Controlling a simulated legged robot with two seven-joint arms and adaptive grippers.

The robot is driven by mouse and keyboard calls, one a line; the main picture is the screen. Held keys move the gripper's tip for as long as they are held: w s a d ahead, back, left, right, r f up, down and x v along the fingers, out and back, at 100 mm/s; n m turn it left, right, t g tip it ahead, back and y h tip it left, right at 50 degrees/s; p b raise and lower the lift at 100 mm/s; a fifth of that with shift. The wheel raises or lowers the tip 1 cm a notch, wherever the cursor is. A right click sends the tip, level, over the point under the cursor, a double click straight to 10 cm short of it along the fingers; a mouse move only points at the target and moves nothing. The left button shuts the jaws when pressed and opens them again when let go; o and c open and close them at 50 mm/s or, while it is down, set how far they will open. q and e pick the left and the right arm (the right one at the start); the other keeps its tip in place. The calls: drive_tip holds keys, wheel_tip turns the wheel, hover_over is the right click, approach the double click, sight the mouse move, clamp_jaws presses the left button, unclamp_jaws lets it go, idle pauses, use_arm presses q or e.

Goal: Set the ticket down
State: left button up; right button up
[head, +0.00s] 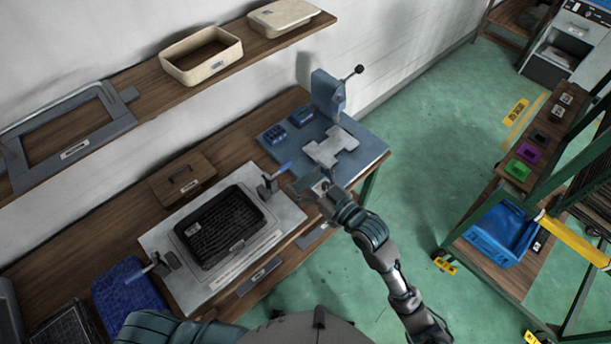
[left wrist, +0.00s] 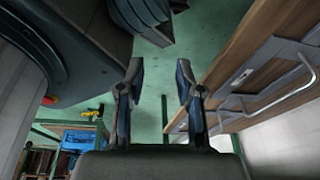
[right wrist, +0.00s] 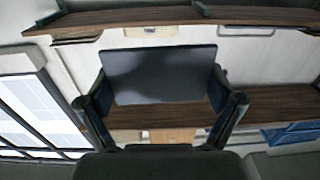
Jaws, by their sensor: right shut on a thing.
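My right gripper (head: 318,188) is over the front edge of the workbench, between the black tray and the blue press. In the right wrist view its fingers (right wrist: 160,85) are on both sides of a flat, dark, rectangular plate, the ticket (right wrist: 160,77), and hold it by its side edges. In the head view the ticket is mostly hidden by the gripper, and I cannot tell whether it touches anything below. My left gripper (left wrist: 156,75) is open and empty in the left wrist view, above the green floor. It does not show in the head view.
A black tray (head: 258,243) sits on a light plate with clamps on the wooden bench. A blue press (head: 328,92) stands behind the right gripper. A shelf with beige bins (head: 165,65) runs along the wall. A rack with a blue crate (head: 488,250) stands right, across open floor.

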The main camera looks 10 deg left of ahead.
use_arm(q)
drive_tip(key=s+a+n+g+y, duration=0.1)
drive_tip(key=s+a+n+g, duration=0.1)
drive_tip(key=s+a, duration=0.3)
drive_tip(key=s+n, duration=0.1)
drive_tip(key=s, duration=0.2)
drive_tip(key=shift+a+f+n, duration=0.4)
use_arm(e)
drive_tip(key=w+d+f+m+t+h, duration=0.1)
drive_tip(key=d+f+m+t+h, duration=0.2)
drive_tip(key=d, duration=1)
drive_tip(key=w+d+f+m+t+h, duration=0.1)
drive_tip(key=d+f+m+t+h, duration=0.3)
drive_tip(key=d+f+m+h, duration=0.3)
drive_tip(key=d+f+h, duration=0.1)
drive_tip(key=d+h, duration=0.3)
drive_tip(key=d, duration=0.2)
drive_tip(key=shift+d+m, duration=0.3)
drive_tip(key=shift+d, duration=0.1)
drive_tip(key=shift+w+a+f, duration=0.1)
